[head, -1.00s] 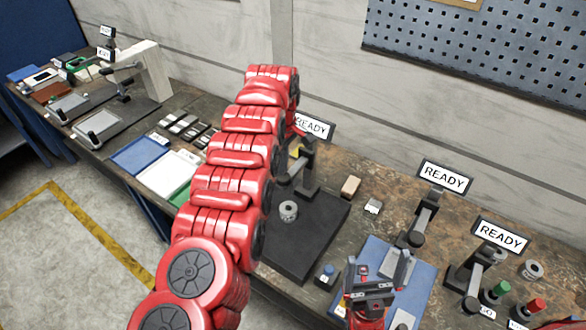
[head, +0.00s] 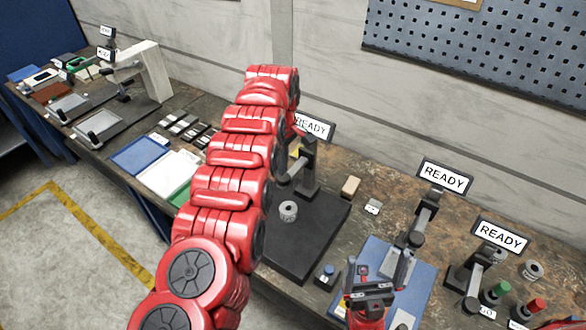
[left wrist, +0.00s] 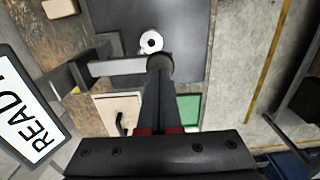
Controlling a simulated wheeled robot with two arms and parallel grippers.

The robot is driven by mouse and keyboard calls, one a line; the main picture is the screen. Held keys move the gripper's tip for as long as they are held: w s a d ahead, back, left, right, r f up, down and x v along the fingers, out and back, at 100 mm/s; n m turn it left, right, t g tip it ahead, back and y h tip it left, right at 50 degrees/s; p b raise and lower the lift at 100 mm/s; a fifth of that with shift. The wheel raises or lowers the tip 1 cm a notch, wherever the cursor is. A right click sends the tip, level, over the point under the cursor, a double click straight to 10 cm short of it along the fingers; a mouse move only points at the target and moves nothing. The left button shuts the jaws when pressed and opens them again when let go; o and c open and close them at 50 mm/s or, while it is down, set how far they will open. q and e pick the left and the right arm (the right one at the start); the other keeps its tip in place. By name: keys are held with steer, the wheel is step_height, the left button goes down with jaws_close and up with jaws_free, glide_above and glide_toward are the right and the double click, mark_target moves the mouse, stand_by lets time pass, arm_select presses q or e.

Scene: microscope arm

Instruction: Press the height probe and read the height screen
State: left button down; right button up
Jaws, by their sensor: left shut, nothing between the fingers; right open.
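The height gauge stands on a black base plate (head: 310,230), with a dark post and an arm (head: 297,168). A grey ring-shaped part (head: 288,211) stands on the plate. In the left wrist view the ring (left wrist: 150,41) lies just beyond the round probe end (left wrist: 160,65) of the grey arm (left wrist: 115,68). My left gripper (left wrist: 158,80) is shut and empty, its tips at or just above the probe end; contact cannot be told. The height screen (head: 313,127) shows "READY", partly covered by my left arm; it also shows in the left wrist view (left wrist: 32,115). My right gripper (head: 375,284) is open above a blue mat.
Two more "READY" screens (head: 444,178) (head: 501,237) stand behind other fixtures on the right. A blue button (head: 327,272) is beside the plate; green (head: 497,290) and red (head: 535,307) buttons are at the far right. Trays (head: 140,155) lie left of my left arm.

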mark_target(283, 180)
stand_by(0.4)
arm_select(q)
steer(key=shift+f+b, duration=2)
steer(key=shift+f, duration=1.55)
steer(key=shift+s+r, duration=0.1)
steer(key=shift+r, duration=2.4)
step_height(283, 180, up, 2)
steer(key=shift+r+p, duration=0.1)
steer(key=shift+p, duration=0.3)
steer(key=shift+r, duration=0.1)
